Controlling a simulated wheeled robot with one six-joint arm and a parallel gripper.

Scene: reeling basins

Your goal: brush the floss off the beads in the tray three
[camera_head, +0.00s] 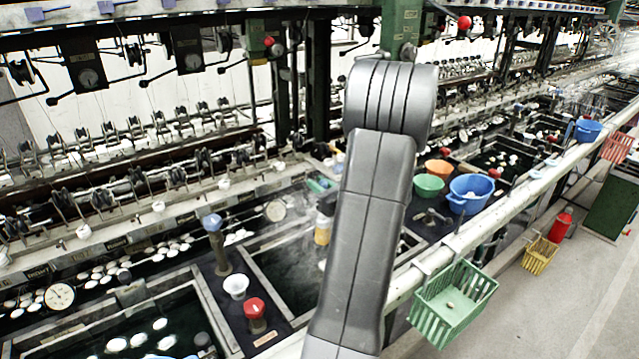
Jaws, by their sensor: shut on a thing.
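A front-left basin (212,318) holds dark water with several white oval pieces (116,344) floating in it. A middle basin (262,288) holds dark water and is partly hidden behind my grey arm. More white pieces (90,277) float in a long trough behind the front-left basin. I cannot tell which basin is tray three, and no floss or brush can be made out. My arm stands upright across the middle of the view; my gripper and anything in it are not in view.
A white cup (235,286) and a red-topped post (254,309) stand between the basins. A blue bowl (471,193), green bowl (428,185) and orange bowl (439,167) stand right of my arm. A green basket (452,300) hangs on the front rail.

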